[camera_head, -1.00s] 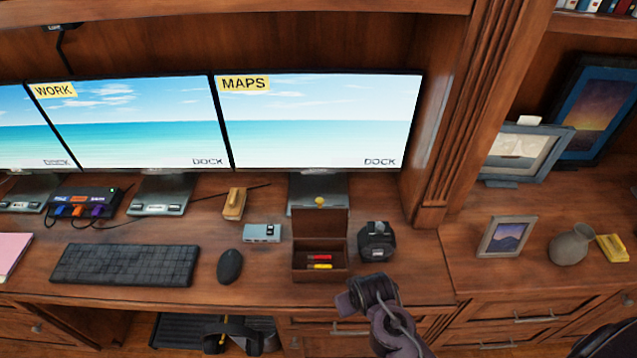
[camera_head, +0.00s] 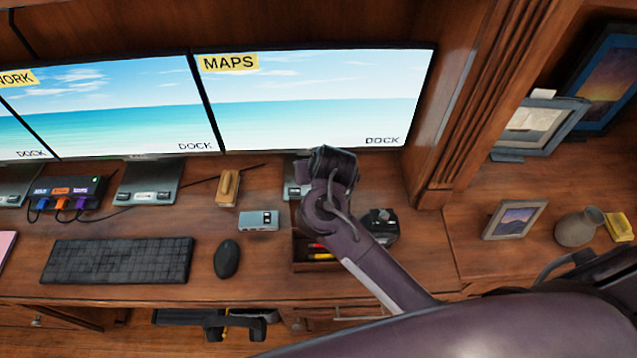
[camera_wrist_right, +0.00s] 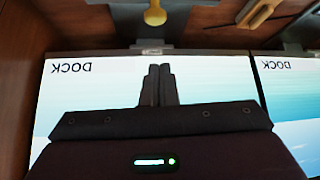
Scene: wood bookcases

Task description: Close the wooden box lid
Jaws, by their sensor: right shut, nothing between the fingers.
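The small wooden box (camera_head: 303,267) sits on the desk in the head view, with red and yellow items (camera_head: 321,254) inside. My right forearm and wrist cover its right part and the raised lid. The lid's yellow knob (camera_wrist_right: 155,13) shows at the top edge of the upside-down right wrist view, in front of a monitor stand. My right gripper (camera_head: 333,160) is above and behind the box in the head view. In the wrist view its dark fingers (camera_wrist_right: 157,85) are together and empty, apart from the knob. My left gripper is not in view.
Monitors (camera_head: 315,100) stand close behind the gripper. A black device (camera_head: 380,226) stands right of the box, partly behind my forearm. A grey hub (camera_head: 259,220), a mouse (camera_head: 227,259) and a keyboard (camera_head: 117,260) lie to the left. A wooden pillar (camera_head: 465,120) rises at right.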

